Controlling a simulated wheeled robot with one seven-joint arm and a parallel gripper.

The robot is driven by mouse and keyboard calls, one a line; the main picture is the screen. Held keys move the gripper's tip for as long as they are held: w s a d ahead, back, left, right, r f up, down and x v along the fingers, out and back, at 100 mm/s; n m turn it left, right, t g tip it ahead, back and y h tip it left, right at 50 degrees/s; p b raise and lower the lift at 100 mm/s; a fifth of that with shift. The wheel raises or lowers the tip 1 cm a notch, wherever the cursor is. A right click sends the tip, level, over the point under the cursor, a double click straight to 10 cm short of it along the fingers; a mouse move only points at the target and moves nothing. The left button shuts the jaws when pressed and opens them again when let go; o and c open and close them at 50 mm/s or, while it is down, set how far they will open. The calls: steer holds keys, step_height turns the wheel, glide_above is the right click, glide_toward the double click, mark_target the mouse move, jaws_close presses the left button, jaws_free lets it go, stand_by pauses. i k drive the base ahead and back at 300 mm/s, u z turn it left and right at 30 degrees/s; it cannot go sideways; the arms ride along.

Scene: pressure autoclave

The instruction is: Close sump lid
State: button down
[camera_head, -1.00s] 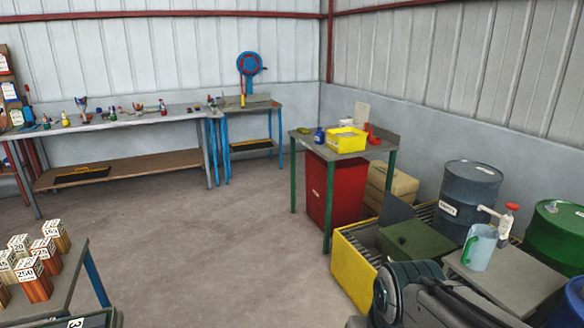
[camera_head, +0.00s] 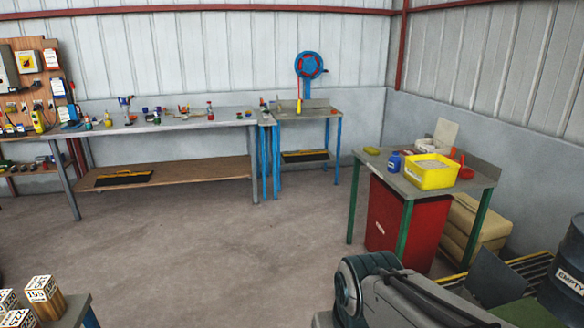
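A dark grey-green flat panel (camera_head: 492,278), which may be the sump lid, stands tilted up at the lower right. A green surface (camera_head: 532,314) lies just below it, cut off by the frame edge and my arm. I cannot tell from this view how the panel is hinged. My arm crosses the bottom right and hides much of the area in front of the panel. My gripper is out of view.
A dark drum marked EMPTY (camera_head: 570,275) stands at the right edge, by a yellow-edged grating (camera_head: 530,266). A green-legged table (camera_head: 402,186) with a yellow tub (camera_head: 432,180) stands over a red cabinet (camera_head: 400,232). Workbenches (camera_head: 160,122) line the back wall. The middle floor is clear.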

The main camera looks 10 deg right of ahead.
mark_target(491, 280)
steer(key=z, duration=0.1)
steer(key=i, duration=1.55)
steer(key=z, duration=1.1)
steer(key=i, duration=0.95)
steer(key=z, duration=1.4)
steer(key=i, duration=0.45)
steer(key=z, duration=0.3)
